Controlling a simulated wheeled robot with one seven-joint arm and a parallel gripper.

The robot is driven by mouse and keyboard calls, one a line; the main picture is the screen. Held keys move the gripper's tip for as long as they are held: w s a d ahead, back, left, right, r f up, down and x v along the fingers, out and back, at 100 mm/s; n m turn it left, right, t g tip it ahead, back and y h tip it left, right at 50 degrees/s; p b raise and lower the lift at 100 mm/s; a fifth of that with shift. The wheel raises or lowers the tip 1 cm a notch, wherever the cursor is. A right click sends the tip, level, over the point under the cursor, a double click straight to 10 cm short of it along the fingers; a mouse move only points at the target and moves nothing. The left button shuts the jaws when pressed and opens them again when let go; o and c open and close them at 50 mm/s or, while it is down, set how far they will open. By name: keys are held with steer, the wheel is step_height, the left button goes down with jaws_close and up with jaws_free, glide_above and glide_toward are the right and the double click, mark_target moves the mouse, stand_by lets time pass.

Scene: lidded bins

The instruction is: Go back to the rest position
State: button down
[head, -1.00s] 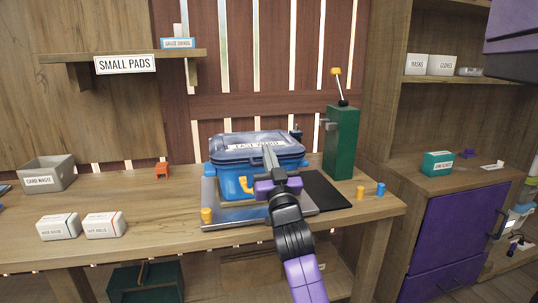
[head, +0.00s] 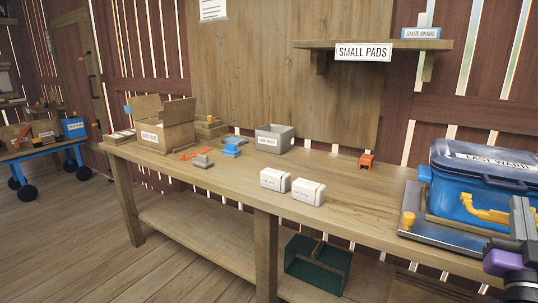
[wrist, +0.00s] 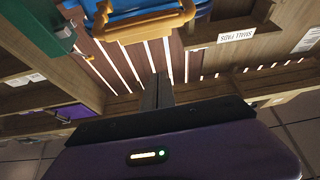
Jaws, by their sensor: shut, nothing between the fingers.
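In the wrist view the bin's yellow handle (wrist: 145,27) is upside down at the top, apart from the fingers. The head view cuts off part of my gripper and the bin's right side.
The bench (head: 225,175) holds two white boxes (head: 290,186), a grey open bin (head: 274,139), an orange piece (head: 366,161) and a cardboard box (head: 165,130). A shelf (head: 372,44) hangs above. A green box (wrist: 40,28) shows in the wrist view. Floor at left is open.

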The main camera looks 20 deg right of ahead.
steer(key=s+a+f+n+t+y, duration=0.2)
steer(key=a+f+n+y, duration=0.25)
steer(key=a+f, duration=0.4)
steer(key=s+a+f+n+t+y, duration=0.25)
steer(key=a+f+y, duration=0.3)
steer(key=a, duration=0.65)
steer(key=s+a+f+n+g+y, duration=0.1)
steer(key=s+a+f+g+y, duration=0.25)
steer(key=s+a+f, duration=0.4)
steer(key=s+a+f+n+g+y, duration=0.15)
steer(key=s+a+f+y, duration=0.3)
steer(key=s+a, duration=0.5)
step_height(320, 180, up, 18)
steer(key=s+d+p, duration=0.1)
steer(key=p, duration=1.7)
steer(key=shift+d+h, duration=0.2)
steer(key=shift+h, duration=0.1)
steer(key=shift+s+f, duration=0.1)
